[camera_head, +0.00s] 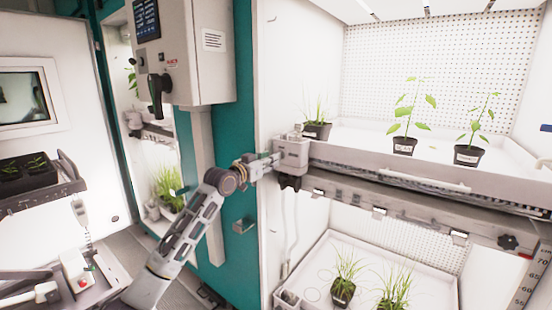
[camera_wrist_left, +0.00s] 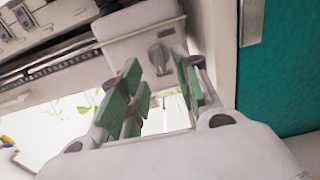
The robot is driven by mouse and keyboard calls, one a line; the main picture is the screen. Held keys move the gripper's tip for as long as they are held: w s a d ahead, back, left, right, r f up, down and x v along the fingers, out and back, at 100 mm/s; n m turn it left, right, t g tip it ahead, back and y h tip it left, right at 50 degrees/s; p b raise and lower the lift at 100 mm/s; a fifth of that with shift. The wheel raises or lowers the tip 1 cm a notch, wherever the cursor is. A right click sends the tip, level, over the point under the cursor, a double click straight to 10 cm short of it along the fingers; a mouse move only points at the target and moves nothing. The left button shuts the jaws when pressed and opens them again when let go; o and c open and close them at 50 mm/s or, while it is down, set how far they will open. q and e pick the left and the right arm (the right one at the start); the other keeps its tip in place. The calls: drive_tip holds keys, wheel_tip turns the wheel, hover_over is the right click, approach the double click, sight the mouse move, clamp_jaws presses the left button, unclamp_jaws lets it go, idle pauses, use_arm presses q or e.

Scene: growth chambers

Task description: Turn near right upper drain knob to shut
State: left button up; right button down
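A grey drain box (camera_head: 291,153) sits at the left front corner of the upper right shelf. In the left wrist view a small dark grey knob (camera_wrist_left: 160,56) shows on the face of this box (camera_wrist_left: 140,28). My left gripper (camera_head: 274,161) is beside the box in the head view. In the left wrist view its green-padded fingers (camera_wrist_left: 157,72) are apart, with nothing between them. The knob appears beyond the fingertips, in line with the gap; I cannot tell if they touch it. My right gripper is not in view.
The upper shelf tray (camera_head: 445,183) holds several potted plants; a lower tray (camera_head: 320,262) also holds plants. A black knob (camera_head: 508,242) is at the shelf's right. A teal post (camera_head: 240,120) and a control box (camera_head: 188,50) stand left of the shelf.

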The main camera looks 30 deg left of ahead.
use_arm(q)
drive_tip(key=shift+w+d, duration=0.2)
drive_tip(key=shift+w, duration=2)
drive_tip(key=shift+c, duration=0.4)
clamp_jaws()
